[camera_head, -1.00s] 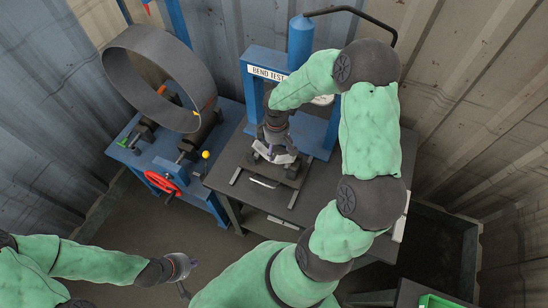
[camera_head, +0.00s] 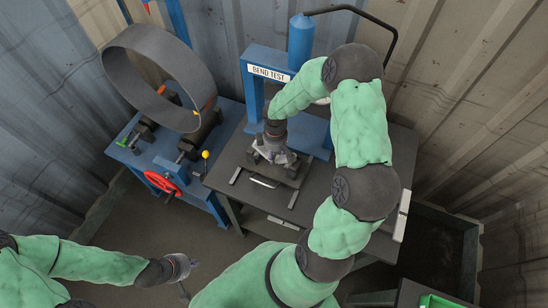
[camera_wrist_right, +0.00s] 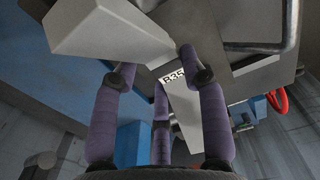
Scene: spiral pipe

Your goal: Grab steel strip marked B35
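The B35 label (camera_wrist_right: 173,77) shows in the right wrist view on a light grey steel strip (camera_wrist_right: 186,104). The strip lies between the purple fingers of my right gripper (camera_wrist_right: 160,75). The fingers are spread apart, and I cannot make out firm contact with the strip. In the head view my right gripper (camera_head: 274,158) is low at the bend test press (camera_head: 252,90), and its hand hides most of what lies beneath it. My left gripper (camera_head: 186,277) hangs over the floor at lower left, away from the press; its fingers are too small to judge.
The press stands on a dark table (camera_head: 232,160) with a pale strip (camera_head: 263,183) near its front. A blue roller machine (camera_head: 150,160) with a large steel ring (camera_head: 112,65) and red handwheel (camera_head: 160,182) stands left. A green box (camera_head: 440,301) is at lower right.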

